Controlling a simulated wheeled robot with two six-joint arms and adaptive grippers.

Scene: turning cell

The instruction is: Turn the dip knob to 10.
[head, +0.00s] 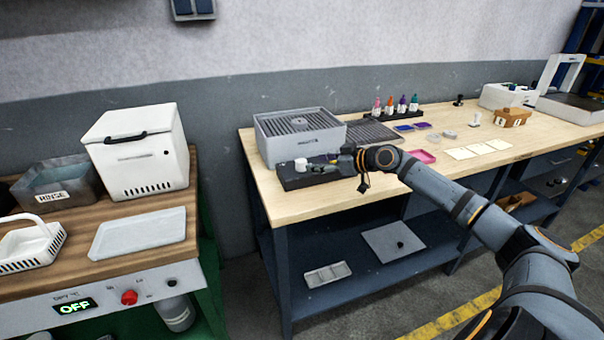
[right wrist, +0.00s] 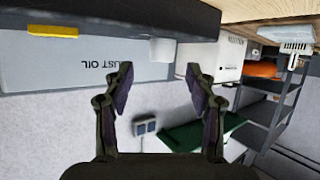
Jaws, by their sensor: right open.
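A round red control (head: 129,297), which could be a knob or a button, sits on the front panel (head: 100,308) of the left bench. A green display there (head: 75,305) reads OFF. The small lettering above it is too blurred to read surely, so I cannot confirm which control is the dip knob. My right gripper (head: 322,167) is over the front of the right table, well to the right of that panel. Its two fingers stand apart, with nothing between them in the right wrist view (right wrist: 160,88). My left gripper is not in view.
The left bench carries a white lidded box (head: 135,165), a RINSE tank (head: 57,182), a white basket (head: 30,245) and a pale tray (head: 138,232). A grey slatted box (head: 300,138) and a small white object (head: 300,164) are near my right gripper. A gap separates the benches.

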